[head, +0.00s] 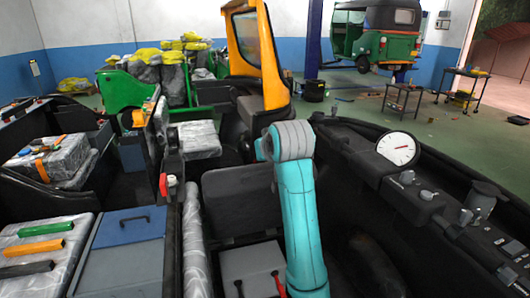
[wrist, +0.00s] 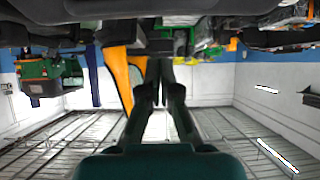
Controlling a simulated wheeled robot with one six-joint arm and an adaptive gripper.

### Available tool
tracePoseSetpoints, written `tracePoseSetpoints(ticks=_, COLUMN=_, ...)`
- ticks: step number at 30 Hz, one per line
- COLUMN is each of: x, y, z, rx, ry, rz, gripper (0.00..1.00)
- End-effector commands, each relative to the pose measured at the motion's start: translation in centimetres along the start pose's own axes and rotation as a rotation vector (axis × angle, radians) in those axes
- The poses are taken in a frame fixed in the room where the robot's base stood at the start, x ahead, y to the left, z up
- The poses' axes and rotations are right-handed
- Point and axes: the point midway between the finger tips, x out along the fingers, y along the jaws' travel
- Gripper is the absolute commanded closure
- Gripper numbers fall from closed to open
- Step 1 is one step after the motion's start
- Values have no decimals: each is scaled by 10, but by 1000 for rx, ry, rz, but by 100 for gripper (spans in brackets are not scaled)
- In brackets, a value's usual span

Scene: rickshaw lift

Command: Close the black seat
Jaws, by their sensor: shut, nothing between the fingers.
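A black seat panel (head: 238,202) stands tilted up near the centre of the head view, left of my arm. The panel cannot be told apart in the wrist view. My gripper (wrist: 159,68) shows in the wrist view, which is upside down. Its two fingers are together with nothing between them. In the head view the gripper is hidden behind or beyond my arm, so its distance from the seat cannot be told.
A black dashboard with a white gauge (head: 397,148) runs along the right. An orange windshield frame (head: 257,55) stands ahead. Plastic-wrapped seats (head: 35,255) and a blue-grey lidded box (head: 128,228) lie left. A green rickshaw (head: 375,35) is raised at the back.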

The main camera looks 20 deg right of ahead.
Motion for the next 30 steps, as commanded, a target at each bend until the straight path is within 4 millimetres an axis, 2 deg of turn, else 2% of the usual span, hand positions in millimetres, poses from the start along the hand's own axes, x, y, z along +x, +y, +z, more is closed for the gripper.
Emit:
tracePoseSetpoints(ticks=3, x=19, y=0, z=0, rx=0, ry=-1, rz=0, gripper=100)
tracePoseSetpoints(ticks=10, x=48, y=0, z=2, rx=0, ry=-2, rz=0, gripper=100)
tracePoseSetpoints(ticks=21, x=33, y=0, z=34, rx=0, ry=2, rz=0, gripper=100)
tracePoseSetpoints(ticks=30, x=32, y=0, z=38, rx=0, ry=1, rz=0, gripper=100)
